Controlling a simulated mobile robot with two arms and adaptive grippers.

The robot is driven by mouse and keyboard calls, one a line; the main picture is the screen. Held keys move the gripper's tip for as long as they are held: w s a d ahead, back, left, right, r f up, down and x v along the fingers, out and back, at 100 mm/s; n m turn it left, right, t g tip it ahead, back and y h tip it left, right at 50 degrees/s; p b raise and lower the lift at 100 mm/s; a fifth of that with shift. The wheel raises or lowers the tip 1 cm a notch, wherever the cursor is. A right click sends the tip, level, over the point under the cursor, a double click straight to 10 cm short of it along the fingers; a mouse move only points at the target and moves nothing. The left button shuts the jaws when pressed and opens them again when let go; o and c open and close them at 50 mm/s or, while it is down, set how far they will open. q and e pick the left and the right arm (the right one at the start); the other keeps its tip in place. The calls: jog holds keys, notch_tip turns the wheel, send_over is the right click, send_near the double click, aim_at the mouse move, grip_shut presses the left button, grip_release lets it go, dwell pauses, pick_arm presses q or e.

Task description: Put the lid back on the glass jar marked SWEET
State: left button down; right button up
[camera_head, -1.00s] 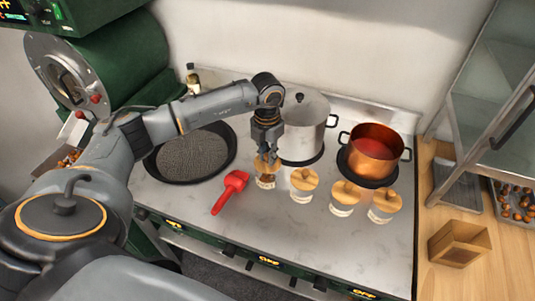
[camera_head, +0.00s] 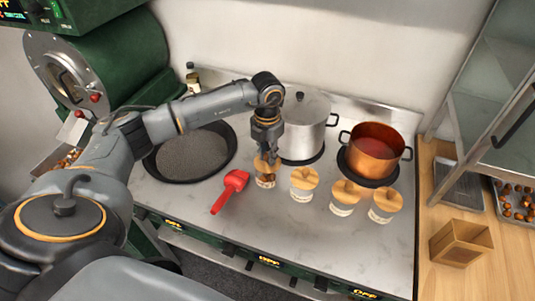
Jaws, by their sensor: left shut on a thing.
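Several small glass jars with wooden lids stand in a row on the stove top. My left gripper (camera_head: 268,158) points down at the leftmost jar (camera_head: 265,180), which has brown contents. It is shut on that jar's wooden lid (camera_head: 261,164), which sits at the jar's mouth; I cannot tell whether it is fully seated. The other lidded jars (camera_head: 301,193), (camera_head: 342,208) and (camera_head: 380,215) stand to the right. Their labels are too small to read, so I cannot tell which is marked SWEET. My right gripper is not in view.
A red scoop (camera_head: 231,190) lies just left of the jars. A dark pan (camera_head: 155,166), a steel pot (camera_head: 306,140) and a copper pot (camera_head: 375,152) stand behind. A wooden box (camera_head: 461,243) is on the right counter. The stove front is clear.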

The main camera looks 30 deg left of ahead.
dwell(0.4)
pick_arm(q)
jog(key=c, duration=0.7)
grip_release()
jog(key=shift+o, duration=0.2)
jog(key=shift+r+p, duration=2)
jog(key=shift+r, duration=1.5)
grip_shut()
